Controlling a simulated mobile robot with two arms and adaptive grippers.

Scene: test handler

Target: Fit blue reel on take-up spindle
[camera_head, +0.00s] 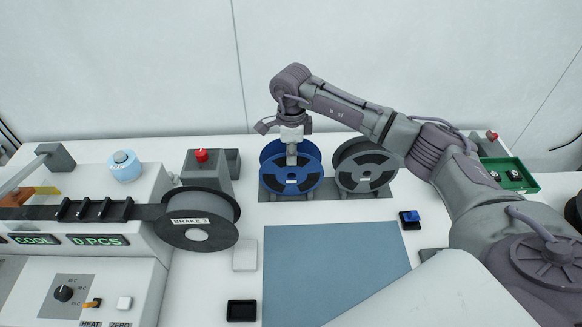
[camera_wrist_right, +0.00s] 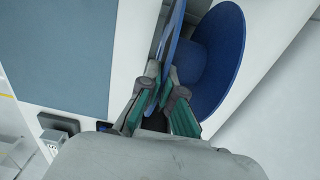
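The blue reel (camera_head: 290,178) stands upright in a grey rack at the back of the table. My right gripper (camera_head: 291,155) points down at its top. In the right wrist view, one flange of the blue reel (camera_wrist_right: 208,62) lies right of the fingers. The other passes between the fingertips of my right gripper (camera_wrist_right: 162,80); I cannot tell whether they press on it. A dark reel (camera_head: 222,207) labelled "BRAKE 3" sits at the right end of the machine, with dark tape running to it. I cannot make out a bare take-up spindle. My left gripper is not in view.
A grey reel (camera_head: 366,170) stands close to the right of the blue one. A blue-grey mat (camera_head: 335,270) lies clear in front. A box with a red button (camera_head: 201,155) stands left of the rack. A green tray (camera_head: 510,178) is at the right, behind my arm.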

